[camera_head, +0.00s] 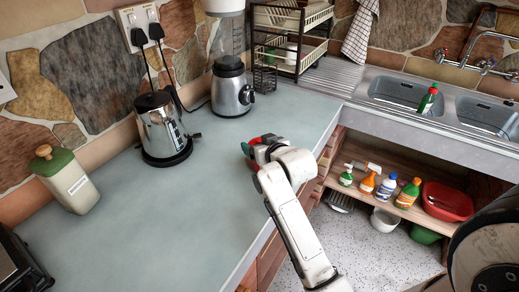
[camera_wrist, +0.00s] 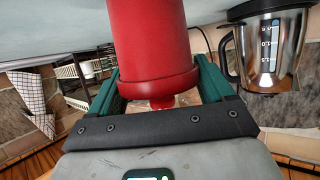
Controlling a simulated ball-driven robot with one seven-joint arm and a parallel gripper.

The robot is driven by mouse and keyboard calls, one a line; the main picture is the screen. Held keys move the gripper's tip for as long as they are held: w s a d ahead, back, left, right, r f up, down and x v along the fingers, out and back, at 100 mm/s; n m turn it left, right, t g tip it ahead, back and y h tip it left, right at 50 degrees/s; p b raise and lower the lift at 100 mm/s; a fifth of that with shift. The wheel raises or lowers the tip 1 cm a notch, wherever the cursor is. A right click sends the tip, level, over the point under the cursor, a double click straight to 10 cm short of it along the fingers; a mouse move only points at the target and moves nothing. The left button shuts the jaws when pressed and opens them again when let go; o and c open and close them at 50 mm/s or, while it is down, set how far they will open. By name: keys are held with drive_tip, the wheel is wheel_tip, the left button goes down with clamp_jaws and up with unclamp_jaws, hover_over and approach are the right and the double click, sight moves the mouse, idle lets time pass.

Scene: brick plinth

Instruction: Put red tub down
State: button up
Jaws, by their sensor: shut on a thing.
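The red tub (camera_wrist: 150,45) fills the upper middle of the wrist view, between the green fingers of my gripper (camera_wrist: 158,88). My gripper is shut on it, close to its lid and small knob. The tub's far end runs out of the top of the wrist view. In the head view only small red parts of the tub (camera_head: 270,137) show past my gripper (camera_head: 250,153), over the right part of the grey-green counter (camera_head: 190,220). My wrist hides most of it. I cannot tell whether the tub touches the counter.
A steel kettle (camera_head: 163,130) and a blender (camera_head: 231,88) stand farther back on the counter. A dish rack (camera_head: 290,35) is behind, near the sink (camera_head: 400,90). The counter between kettle and front edge is clear.

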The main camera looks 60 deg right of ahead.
drive_tip(key=s+a+r, duration=0.1)
drive_tip(key=r, duration=0.1)
drive_tip(key=s+r, duration=0.1)
drive_tip(key=r, duration=0.1)
drive_tip(key=s+a+r, duration=0.1)
drive_tip(key=r, duration=0.2)
drive_tip(key=shift+s+a, duration=0.1)
drive_tip(key=shift+a, duration=0.25)
drive_tip(key=p+v, duration=0.4)
drive_tip(key=v, duration=0.6)
drive_tip(key=shift+a+r, duration=0.35)
drive_tip(key=shift+r, duration=0.05)
drive_tip(key=shift+s+a+f, duration=0.1)
drive_tip(key=shift+s, duration=0.05)
